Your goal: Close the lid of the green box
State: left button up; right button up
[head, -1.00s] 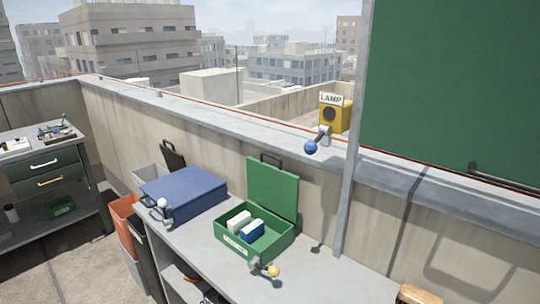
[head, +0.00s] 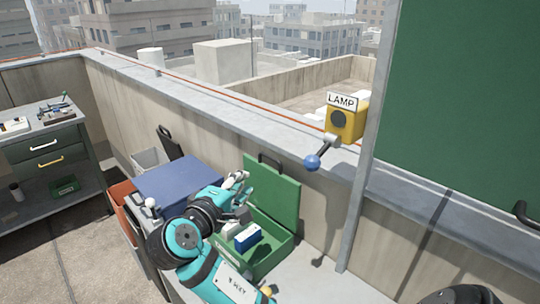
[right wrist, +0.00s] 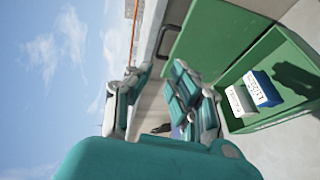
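The green box (head: 270,256) stands on the grey bench with its green lid (head: 272,198) open, upright at the back near the wall. A white block (head: 229,229) and a blue-and-white block (head: 247,238) lie inside. My right gripper (head: 237,181) is at the left of the lid, above the box's back left part; my arm hides the box's left and front left. In the right wrist view the gripper's fingers (right wrist: 158,98) are apart with nothing between them, and the lid (right wrist: 215,40) and open box (right wrist: 292,65) show at right. My left gripper is not in view.
A closed blue case (head: 175,185) sits left of the green box. A yellow lamp box (head: 345,120) with a blue-knobbed lever (head: 313,162) is on the parapet by a grey post (head: 366,175). The bench (head: 325,285) is clear right of the box.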

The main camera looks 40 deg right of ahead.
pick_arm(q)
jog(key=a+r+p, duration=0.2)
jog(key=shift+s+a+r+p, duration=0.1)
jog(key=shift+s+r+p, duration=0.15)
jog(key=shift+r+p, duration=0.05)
pick_arm(e)
jog(key=x, duration=1.5)
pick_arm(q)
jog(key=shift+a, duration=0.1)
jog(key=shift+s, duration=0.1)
pick_arm(e)
grip_shut()
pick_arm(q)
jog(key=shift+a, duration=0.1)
pick_arm(e)
jog(key=shift+c, duration=1.8)
grip_release()
jog(key=o, duration=0.4)
jog(key=shift+c, duration=0.2)
